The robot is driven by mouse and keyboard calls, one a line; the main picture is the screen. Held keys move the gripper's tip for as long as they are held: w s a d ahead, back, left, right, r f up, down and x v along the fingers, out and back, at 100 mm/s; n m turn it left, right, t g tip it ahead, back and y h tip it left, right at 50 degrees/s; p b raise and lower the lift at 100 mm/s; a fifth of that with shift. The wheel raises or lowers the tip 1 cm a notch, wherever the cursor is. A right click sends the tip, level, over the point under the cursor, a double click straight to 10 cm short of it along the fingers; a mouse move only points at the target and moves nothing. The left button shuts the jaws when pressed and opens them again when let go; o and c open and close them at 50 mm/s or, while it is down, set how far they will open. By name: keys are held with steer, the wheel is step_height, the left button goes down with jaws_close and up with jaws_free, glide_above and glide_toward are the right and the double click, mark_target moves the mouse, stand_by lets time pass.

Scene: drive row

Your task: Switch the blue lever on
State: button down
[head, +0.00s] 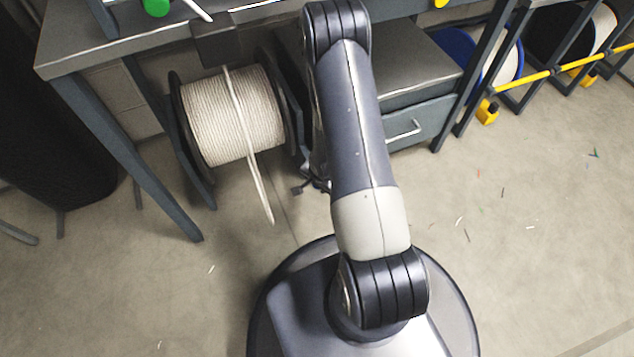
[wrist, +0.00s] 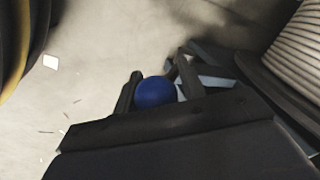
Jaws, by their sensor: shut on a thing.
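The blue lever's round knob (wrist: 155,92) shows in the wrist view, low and near the middle. My gripper (wrist: 159,86) has one dark finger on each side of the knob and is shut on it. The lever's shaft is hidden behind the gripper body, so I cannot tell how the lever is tilted. In the head view neither the blue lever nor my gripper shows; my arm rises across the middle of the picture.
In the head view a grey bench (head: 110,47) runs along the top, with a green knob (head: 157,6) and a yellow knob (head: 441,3) at the edge. A rope spool (head: 232,115) hangs below. A drawer unit (head: 420,122) stands right of my arm. The floor in front is mostly clear.

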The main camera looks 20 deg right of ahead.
steer(key=c, duration=1.2)
jaws_free()
steer(key=shift+s+a+f, duration=0.1)
steer(key=shift+s+f, duration=0.3)
steer(key=shift+s, duration=0.15)
steer(key=shift+o, duration=1)
steer(key=shift+w+r, duration=0.1)
steer(key=shift+w, duration=0.05)
steer(key=shift+r, duration=0.1)
steer(key=p+v, duration=0.5)
steer(key=v, duration=0.5)
steer(key=shift+r+p, duration=0.35)
